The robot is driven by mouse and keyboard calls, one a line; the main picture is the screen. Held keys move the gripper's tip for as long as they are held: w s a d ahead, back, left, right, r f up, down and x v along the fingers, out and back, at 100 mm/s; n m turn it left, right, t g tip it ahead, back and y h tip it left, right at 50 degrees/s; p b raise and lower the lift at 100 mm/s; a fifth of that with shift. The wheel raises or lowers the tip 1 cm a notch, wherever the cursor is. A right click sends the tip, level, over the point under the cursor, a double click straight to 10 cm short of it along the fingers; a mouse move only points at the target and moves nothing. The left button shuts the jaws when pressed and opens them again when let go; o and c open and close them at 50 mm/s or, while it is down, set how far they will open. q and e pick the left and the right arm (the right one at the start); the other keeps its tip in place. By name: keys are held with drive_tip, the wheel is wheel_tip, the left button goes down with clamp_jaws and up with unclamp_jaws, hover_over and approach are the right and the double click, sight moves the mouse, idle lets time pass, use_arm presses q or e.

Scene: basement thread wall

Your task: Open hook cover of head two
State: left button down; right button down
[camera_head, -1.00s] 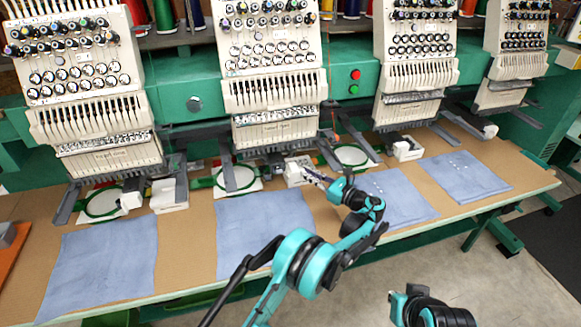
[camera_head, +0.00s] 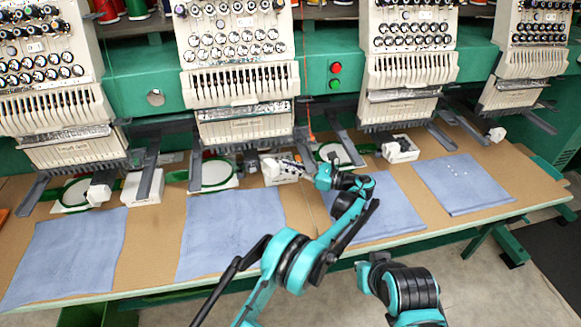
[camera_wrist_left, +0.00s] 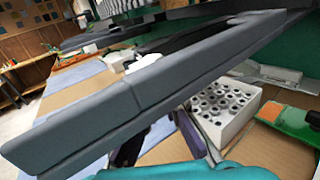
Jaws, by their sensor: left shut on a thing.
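Head two (camera_head: 240,75) is the second embroidery head from the left. Its white hook box (camera_head: 277,172) stands on the brown table below it, right of a green hoop (camera_head: 215,173). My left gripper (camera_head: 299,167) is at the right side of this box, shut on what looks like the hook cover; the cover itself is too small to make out. In the left wrist view a white block with round holes (camera_wrist_left: 228,108) shows beyond a long grey bar (camera_wrist_left: 140,88), which hides much of the scene. My right gripper (camera_head: 366,274) is low at the front, its fingers unclear.
Grey machine arms (camera_head: 341,140) flank the hoops close to my left gripper. Blue cloths (camera_head: 232,232) lie along the table front. Another white box (camera_head: 400,149) stands below head three (camera_head: 410,75). Open floor lies before the table.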

use_arm(q)
drive_tip(key=shift+w+a+r, duration=0.15)
drive_tip(key=shift+a, duration=0.35)
drive_tip(key=c, duration=1.7)
unclamp_jaws()
drive_tip(key=shift+w+a, duration=0.1)
drive_tip(key=shift+a, duration=0.25)
drive_tip(key=shift+d, duration=0.1)
drive_tip(key=shift+d, duration=0.2)
drive_tip(key=v, duration=0.7)
drive_tip(key=shift+d, duration=0.2)
